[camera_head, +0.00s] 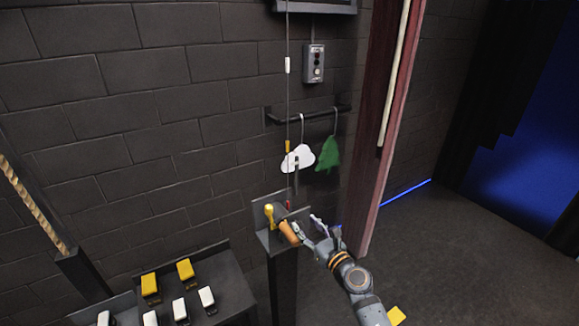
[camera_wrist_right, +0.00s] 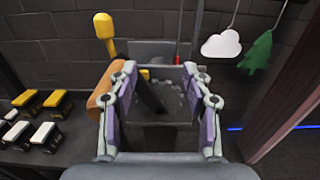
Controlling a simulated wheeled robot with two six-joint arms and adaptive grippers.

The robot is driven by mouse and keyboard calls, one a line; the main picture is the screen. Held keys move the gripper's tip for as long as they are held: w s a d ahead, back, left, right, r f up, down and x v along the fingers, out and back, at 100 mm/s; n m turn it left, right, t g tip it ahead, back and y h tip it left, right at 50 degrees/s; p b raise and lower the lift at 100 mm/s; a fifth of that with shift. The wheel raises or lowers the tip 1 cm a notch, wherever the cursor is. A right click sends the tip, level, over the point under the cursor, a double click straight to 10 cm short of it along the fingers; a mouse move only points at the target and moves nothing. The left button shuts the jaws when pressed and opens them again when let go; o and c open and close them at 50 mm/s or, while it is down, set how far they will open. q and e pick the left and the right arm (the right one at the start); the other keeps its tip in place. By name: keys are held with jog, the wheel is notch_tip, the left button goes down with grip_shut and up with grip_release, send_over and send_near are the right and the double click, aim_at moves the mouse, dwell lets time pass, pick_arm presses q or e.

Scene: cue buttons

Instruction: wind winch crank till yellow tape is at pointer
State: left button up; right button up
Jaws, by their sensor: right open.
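The winch stands on a dark post (camera_head: 283,285) by the wall. Its orange-brown crank handle (camera_head: 289,233) shows also in the right wrist view (camera_wrist_right: 106,84), with a yellow knobbed lever (camera_head: 269,213) beside it. A thin line rises above the winch, with yellow tape (camera_head: 287,147) low on it and white tape (camera_head: 287,65) higher up. A small red piece (camera_wrist_right: 177,60) stands at the winch; I cannot tell if it is the pointer. My right gripper (camera_head: 312,227) is open at the winch. The handle lies just outside its left finger, partly hidden by it, not between the fingers.
White cloud (camera_head: 298,159) and green tree (camera_head: 328,154) cutouts hang from a wall bar. A button box (camera_head: 313,63) is on the wall. A wooden upright (camera_head: 376,130) stands right.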

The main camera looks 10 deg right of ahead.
jog(key=v, duration=0.9)
jog(key=shift+s+b, duration=0.3)
jog(key=shift+s, duration=0.05)
jog(key=s+d+f+m+g+h+b, duration=0.1)
jog(key=s+d+f+m+g+h, duration=0.15)
jog(key=f+m, duration=0.7)
jog(key=s+d+f+m+g+h+b, duration=0.15)
jog(key=s+d+f+m, duration=0.3)
jog(key=f, duration=0.95)
jog(key=s+d+f+m+g+h+b, duration=0.1)
jog(key=s+d+f+m+g+h, duration=0.15)
jog(key=f+m, duration=0.75)
jog(key=s+d+f+m+g+h+b, duration=0.15)
jog(key=s+f+m+g, duration=0.4)
jog(key=s+f, duration=1.1)
jog(key=s+a+f+m+g, duration=0.1)
jog(key=s+f+m, duration=0.3)
jog(key=s, duration=0.5)
jog(key=s+a+f+m+g+y+b, duration=0.1)
jog(key=s+a+f+m+g, duration=0.1)
jog(key=s+f+m, duration=0.3)
jog(key=s+m, duration=0.1)
jog(key=s, duration=0.2)
jog(key=shift+s+f+g, duration=0.25)
jog(key=shift+s+g, duration=0.1)
jog(key=shift+g, duration=0.05)
